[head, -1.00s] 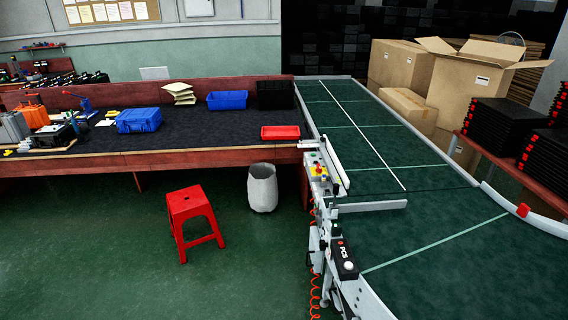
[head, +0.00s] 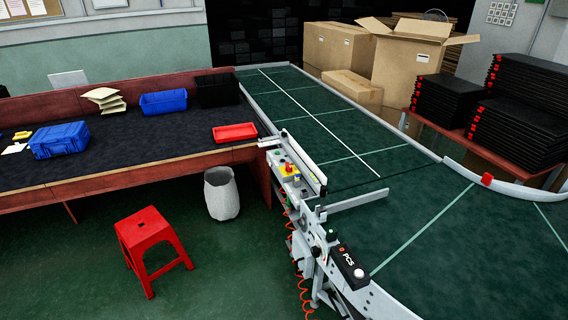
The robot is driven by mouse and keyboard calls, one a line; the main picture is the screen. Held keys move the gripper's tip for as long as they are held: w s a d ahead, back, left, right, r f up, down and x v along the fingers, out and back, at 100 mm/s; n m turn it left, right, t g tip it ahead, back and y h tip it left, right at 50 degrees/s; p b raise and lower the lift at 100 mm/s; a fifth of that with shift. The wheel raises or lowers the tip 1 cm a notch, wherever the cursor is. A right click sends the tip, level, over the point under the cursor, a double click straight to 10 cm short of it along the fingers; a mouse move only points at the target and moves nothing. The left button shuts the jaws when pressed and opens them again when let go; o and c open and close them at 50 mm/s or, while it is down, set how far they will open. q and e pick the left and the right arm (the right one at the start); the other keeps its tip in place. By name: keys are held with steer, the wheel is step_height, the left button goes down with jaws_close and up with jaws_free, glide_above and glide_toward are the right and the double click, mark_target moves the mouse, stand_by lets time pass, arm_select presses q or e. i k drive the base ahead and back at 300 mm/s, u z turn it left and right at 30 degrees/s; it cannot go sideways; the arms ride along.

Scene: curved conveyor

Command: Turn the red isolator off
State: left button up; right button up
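A small control panel (head: 286,175) sits on the left side of the conveyor, near the workbench corner. It carries a yellow box with a small red part on top (head: 288,168), which may be the red isolator; it is too small to tell its setting. A black PCS box (head: 349,265) with a white round knob and a green part beside it is mounted nearer on the same side. Neither of my grippers shows in the head view.
The green conveyor (head: 430,240) curves to the right. A red stool (head: 150,240) and a grey bin (head: 221,195) stand on the floor left of it. The workbench (head: 110,165) holds blue, black and red trays. Cardboard boxes (head: 410,55) stand behind.

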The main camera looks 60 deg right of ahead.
mark_target(289, 168)
steer(key=z, duration=0.45)
steer(key=i, duration=0.65)
steer(key=z, duration=0.65)
